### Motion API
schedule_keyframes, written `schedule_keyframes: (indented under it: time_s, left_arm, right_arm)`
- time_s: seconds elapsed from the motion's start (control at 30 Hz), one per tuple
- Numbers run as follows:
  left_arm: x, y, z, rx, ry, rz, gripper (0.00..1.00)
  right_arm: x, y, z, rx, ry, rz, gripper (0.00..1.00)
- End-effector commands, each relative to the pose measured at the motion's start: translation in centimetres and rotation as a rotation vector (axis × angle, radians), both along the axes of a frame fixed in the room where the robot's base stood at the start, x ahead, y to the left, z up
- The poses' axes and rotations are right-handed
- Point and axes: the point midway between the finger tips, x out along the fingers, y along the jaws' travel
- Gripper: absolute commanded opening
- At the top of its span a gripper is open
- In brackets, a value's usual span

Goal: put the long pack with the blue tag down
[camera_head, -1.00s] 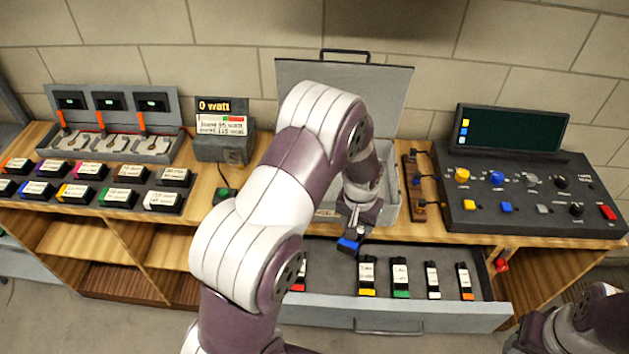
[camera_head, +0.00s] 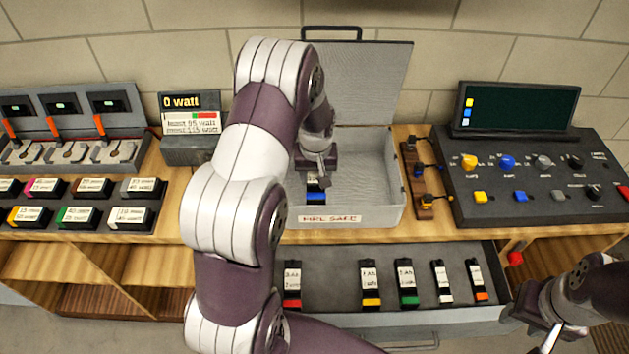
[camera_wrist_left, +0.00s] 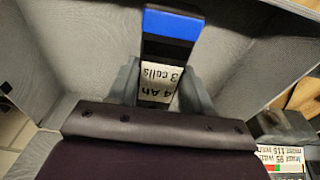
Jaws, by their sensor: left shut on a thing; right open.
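The long pack with the blue tag (camera_head: 315,195) is inside the open grey case marked as a safe (camera_head: 395,190), towards its left part. In the left wrist view the pack (camera_wrist_left: 170,35) shows its blue end and a white label reading "4 Ah 3 cells". My left gripper (camera_head: 316,174) is shut on the pack, with a finger on each side of it in the wrist view (camera_wrist_left: 158,85). I cannot tell whether the pack touches the case floor. My right gripper (camera_head: 552,338) is open and empty at the lower right.
The open drawer (camera_head: 330,270) below holds several packs with red, yellow, green, white and orange tags. A control panel (camera_head: 540,220) stands right of the case, a watt display (camera_head: 190,125) left of it. The case's right half is clear.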

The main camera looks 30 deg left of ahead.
Motion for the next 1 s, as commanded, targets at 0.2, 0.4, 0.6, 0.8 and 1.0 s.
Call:
schedule_keyframes:
  time_s: [0.2, 0.4, 0.6, 0.8, 1.0]
  left_arm:
    - [-0.4, 0.5, -3.0, 0.0, 0.003, -0.002, 0.04]
    - [-0.3, 0.5, -4.7, 0.0, 0.0, -0.002, 0.04]
    - [-0.2, 0.5, -4.8, 0.001, -0.001, -0.002, 0.04]
    - [-0.3, 0.4, -4.9, 0.0, 0.0, -0.002, 0.75]
    - [-0.2, 0.4, -4.8, 0.0, 0.0, -0.002, 0.75]
  right_arm:
    - [0.0, 0.0, 1.1, 0.0, 0.0, 0.0, 0.43]
    - [0.0, 0.0, 1.2, 0.0, 0.0, 0.0, 0.43]
    - [0.0, 0.0, 1.0, 0.0, 0.0, 0.0, 0.43]
    - [0.0, 0.0, 1.0, 0.0, 0.0, 0.0, 0.43]
    - [0.0, 0.0, 1.1, 0.0, 0.0, 0.0, 0.43]
